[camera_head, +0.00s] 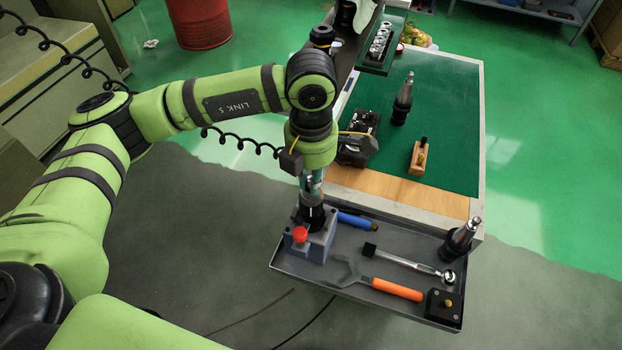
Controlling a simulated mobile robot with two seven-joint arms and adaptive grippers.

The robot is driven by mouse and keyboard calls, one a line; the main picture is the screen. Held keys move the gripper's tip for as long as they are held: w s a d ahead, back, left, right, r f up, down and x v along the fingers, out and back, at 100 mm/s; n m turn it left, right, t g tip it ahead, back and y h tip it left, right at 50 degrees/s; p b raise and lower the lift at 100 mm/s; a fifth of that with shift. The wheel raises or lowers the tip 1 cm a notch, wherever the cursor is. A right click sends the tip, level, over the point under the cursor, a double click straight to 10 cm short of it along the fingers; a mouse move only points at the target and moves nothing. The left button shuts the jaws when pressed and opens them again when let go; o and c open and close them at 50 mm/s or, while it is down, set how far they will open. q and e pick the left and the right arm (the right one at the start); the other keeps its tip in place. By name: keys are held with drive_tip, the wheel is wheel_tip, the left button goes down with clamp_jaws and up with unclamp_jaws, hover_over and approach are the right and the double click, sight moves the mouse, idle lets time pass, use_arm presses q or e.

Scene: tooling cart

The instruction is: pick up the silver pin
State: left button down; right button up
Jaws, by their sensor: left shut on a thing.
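My left gripper (312,190) points straight down over a blue-grey block with a red knob (318,245), on the left of the grey tray. It is shut on a narrow silver piece that looks like the silver pin (312,198). The fingers hide most of it. A black round part (313,217) sits directly below, on top of the block. I cannot tell whether the silver piece is clear of it. My right gripper is not in view.
The grey tray (285,268) also holds a blue cylinder (357,221), a ratchet (410,263), an orange-handled wrench (397,289), a black block (443,306) and a tool holder (462,239). Another tool holder (403,98) and a wooden block (418,157) stand on the green mat (450,115).

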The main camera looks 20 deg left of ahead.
use_arm(q)
drive_tip(key=shift+r+b, duration=0.4)
drive_tip(key=shift+r, duration=0.05)
drive_tip(key=r, duration=0.1)
drive_tip(key=r+b, duration=0.1)
drive_tip(key=d+r+b, duration=0.1)
drive_tip(key=shift+w+r, duration=0.15)
drive_tip(key=shift+w, duration=0.15)
drive_tip(key=w+d+r+b, duration=0.4)
drive_tip(key=w+d+r, duration=0.2)
drive_tip(key=d, duration=0.2)
drive_tip(key=shift+w+d+r, duration=0.15)
drive_tip(key=shift+d+r, duration=0.15)
drive_tip(key=shift+r, duration=0.1)
drive_tip(key=shift+a, duration=0.1)
